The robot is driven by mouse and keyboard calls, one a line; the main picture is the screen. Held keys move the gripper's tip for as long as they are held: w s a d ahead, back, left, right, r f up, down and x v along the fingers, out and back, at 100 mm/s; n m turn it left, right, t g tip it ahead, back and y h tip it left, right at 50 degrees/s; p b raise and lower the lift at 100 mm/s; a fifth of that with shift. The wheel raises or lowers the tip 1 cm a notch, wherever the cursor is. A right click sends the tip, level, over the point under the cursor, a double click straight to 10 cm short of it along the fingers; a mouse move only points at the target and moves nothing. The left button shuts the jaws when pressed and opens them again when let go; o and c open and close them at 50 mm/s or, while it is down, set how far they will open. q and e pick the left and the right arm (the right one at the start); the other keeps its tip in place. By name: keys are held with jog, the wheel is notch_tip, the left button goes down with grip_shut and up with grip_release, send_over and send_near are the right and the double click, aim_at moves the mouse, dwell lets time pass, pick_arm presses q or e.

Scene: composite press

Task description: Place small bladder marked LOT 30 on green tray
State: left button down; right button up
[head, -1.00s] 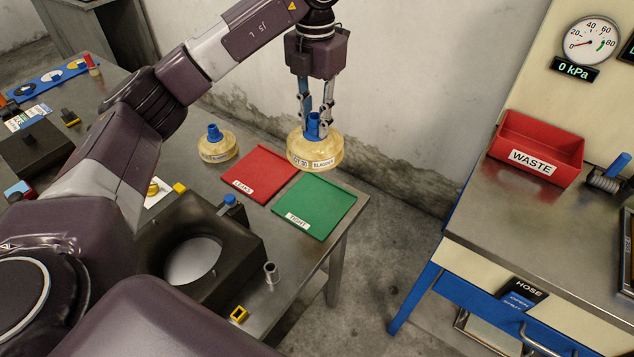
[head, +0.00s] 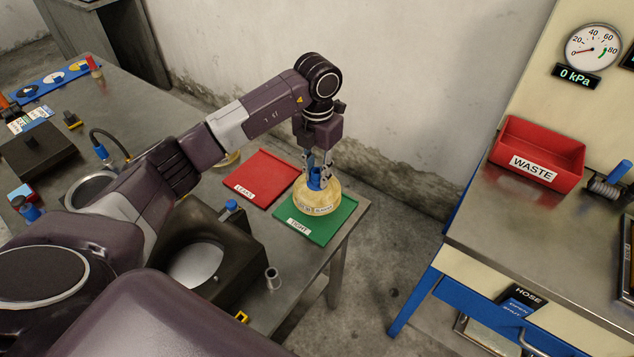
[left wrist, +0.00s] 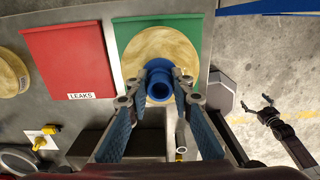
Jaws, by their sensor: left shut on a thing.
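The small bladder (head: 316,197) is a round tan body with a blue neck and a white label. Its label is too small to read clearly in the head view now. My left gripper (head: 318,178) points down and is shut on the blue neck. The bladder is upright over the green tray (head: 333,228), labelled TIGHT, towards its back half. I cannot tell if its base touches the tray. In the left wrist view the bladder (left wrist: 150,52) sits over the green tray (left wrist: 193,30), with the fingers (left wrist: 157,97) at its blue neck.
The red LEAKS tray (head: 262,178) lies directly left of the green tray. Another tan bladder (head: 228,160) is mostly hidden behind my arm. A black fixture (head: 240,245) stands in front. The table's right edge is close. A red WASTE bin (head: 537,155) stands on the other bench.

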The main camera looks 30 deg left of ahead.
aim_at(317, 186)
pick_arm(q)
jog(key=shift+f, duration=0.3)
notch_tip(317, 186, down, 3)
jog(key=shift+f+p, duration=0.2)
jog(key=shift+p, duration=0.25)
jog(key=shift+f, duration=0.3)
jog(key=c, duration=1.7)
grip_release()
pick_arm(e)
jog(key=shift+s+d+r, duration=0.15)
jog(key=shift+s+r, duration=0.15)
jog(key=shift+s, duration=0.45)
jog(key=shift+r, duration=0.1)
